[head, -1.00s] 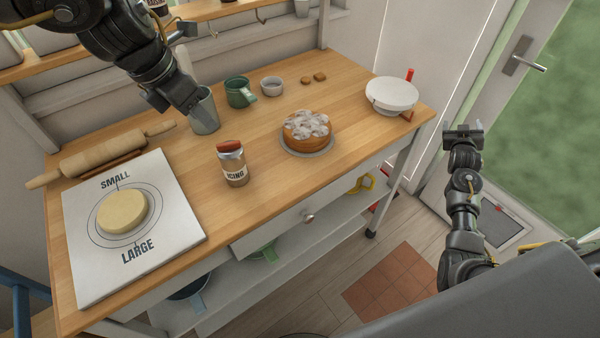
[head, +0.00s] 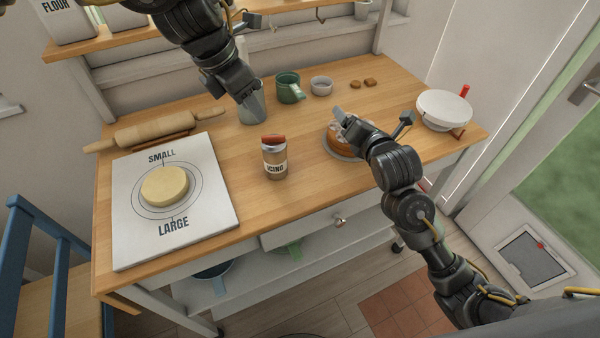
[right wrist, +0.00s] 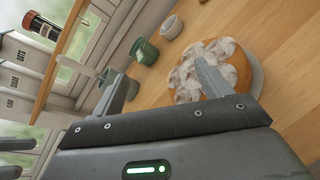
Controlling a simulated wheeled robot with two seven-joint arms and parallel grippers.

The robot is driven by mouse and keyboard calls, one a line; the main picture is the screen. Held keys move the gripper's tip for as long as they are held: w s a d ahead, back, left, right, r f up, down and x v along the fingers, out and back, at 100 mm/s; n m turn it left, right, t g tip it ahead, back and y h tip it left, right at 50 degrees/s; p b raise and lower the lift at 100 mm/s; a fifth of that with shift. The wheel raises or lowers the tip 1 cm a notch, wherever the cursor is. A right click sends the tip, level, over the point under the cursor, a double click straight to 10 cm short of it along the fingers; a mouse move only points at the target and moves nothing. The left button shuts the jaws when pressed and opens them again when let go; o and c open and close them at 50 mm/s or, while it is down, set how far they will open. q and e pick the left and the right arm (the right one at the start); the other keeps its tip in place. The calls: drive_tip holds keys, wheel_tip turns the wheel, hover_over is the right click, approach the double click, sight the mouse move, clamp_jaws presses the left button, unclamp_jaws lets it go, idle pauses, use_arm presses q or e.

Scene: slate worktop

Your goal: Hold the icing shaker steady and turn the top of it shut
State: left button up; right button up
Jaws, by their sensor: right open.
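The icing shaker (head: 275,164) stands upright on the wooden worktop, with a brown body, a pale ICING label, a grey collar and a red top (head: 273,140). Nothing touches it. My left gripper (head: 247,108) hangs behind it and to its left, in front of a grey cup; whether its fingers are apart is unclear. My right gripper (head: 372,117) is open and empty, to the right of the shaker and above the cake. Its two spread fingers also show in the right wrist view (right wrist: 160,90), where I cannot make out the shaker.
An iced cake (head: 337,148) sits under my right gripper. The grey cup (head: 253,112), a green mug (head: 289,88) and a small bowl (head: 321,86) stand behind the shaker. A white board (head: 210,205) and rolling pin (head: 155,134) lie left. Worktop around the shaker is clear.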

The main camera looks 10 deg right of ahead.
sight(276, 159)
drive_tip(key=s+a+f+n+g+y, duration=0.1)
drive_tip(key=s+a+n, duration=0.2)
drive_tip(key=s+a, duration=0.1)
drive_tip(key=s+a+f+n+g+y, duration=0.1)
drive_tip(key=s+a+n+y, duration=0.1)
drive_tip(key=s+a+n, duration=0.2)
drive_tip(key=s+a+n+g+y, duration=0.1)
drive_tip(key=s+a+n, duration=0.3)
drive_tip(key=a, duration=0.2)
drive_tip(key=shift+s+a+f+g, duration=0.2)
drive_tip(key=shift+a+f+g, duration=0.1)
drive_tip(key=shift+f, duration=0.1)
drive_tip(key=shift+w+a+y, duration=0.35)
drive_tip(key=shift+w+y, duration=0.05)
drive_tip(key=shift+w+a+f, duration=0.2)
drive_tip(key=shift+w+f, duration=0.15)
drive_tip(key=shift+w, duration=0.3)
drive_tip(key=x, duration=0.8)
drive_tip(key=shift+w+f, duration=0.2)
